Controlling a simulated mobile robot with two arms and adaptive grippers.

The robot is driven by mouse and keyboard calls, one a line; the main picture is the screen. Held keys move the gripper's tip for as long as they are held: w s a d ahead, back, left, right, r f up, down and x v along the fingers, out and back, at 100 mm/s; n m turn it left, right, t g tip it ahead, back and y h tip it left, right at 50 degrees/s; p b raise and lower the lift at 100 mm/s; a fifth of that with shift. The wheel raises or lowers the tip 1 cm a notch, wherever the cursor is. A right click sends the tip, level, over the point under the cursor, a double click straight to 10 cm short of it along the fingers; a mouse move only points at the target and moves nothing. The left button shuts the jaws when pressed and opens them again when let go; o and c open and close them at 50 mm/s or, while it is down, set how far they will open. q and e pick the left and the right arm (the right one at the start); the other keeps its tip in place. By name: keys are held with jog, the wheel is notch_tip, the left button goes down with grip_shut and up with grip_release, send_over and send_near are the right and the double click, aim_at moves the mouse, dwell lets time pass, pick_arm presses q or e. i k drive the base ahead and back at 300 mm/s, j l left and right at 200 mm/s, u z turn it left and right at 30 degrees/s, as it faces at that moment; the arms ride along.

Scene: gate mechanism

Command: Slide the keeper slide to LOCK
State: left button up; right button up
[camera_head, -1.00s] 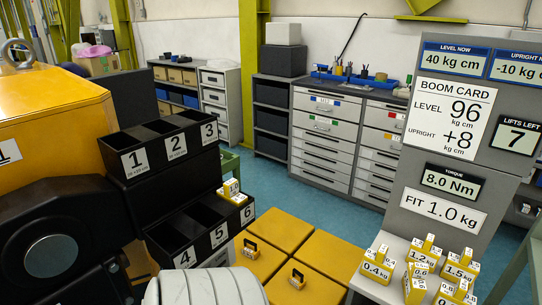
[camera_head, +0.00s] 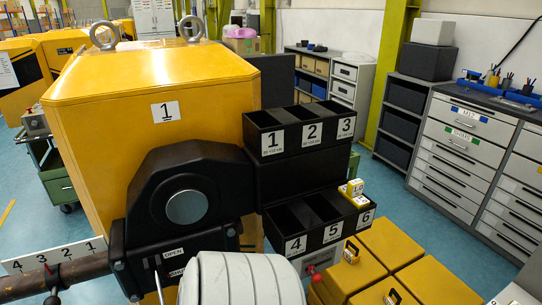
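The gate's black housing (camera_head: 187,207) stands in front of the yellow cabinet, with a round grey hub on its face. Low on the housing is an OPEN label (camera_head: 172,252). A second label below it is partly covered and I cannot read it as LOCK. A thin pale upright piece (camera_head: 158,284) shows beside these labels; I cannot tell whether it is the keeper slide or where it sits. A large pale rounded part, apparently my own arm, covers the area right of the labels. Neither gripper's fingers are in view.
The yellow cabinet (camera_head: 150,85) bears a 1. A dark bar (camera_head: 90,274) with a numbered scale (camera_head: 55,256) extends left. Black numbered bins (camera_head: 300,165) stand right; a yellow weight (camera_head: 352,188) sits at bin 6. Yellow blocks (camera_head: 420,262) and a red knob (camera_head: 312,270) are lower right.

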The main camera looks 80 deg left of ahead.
aim_at(317, 277)
jog(key=u, duration=2.05)
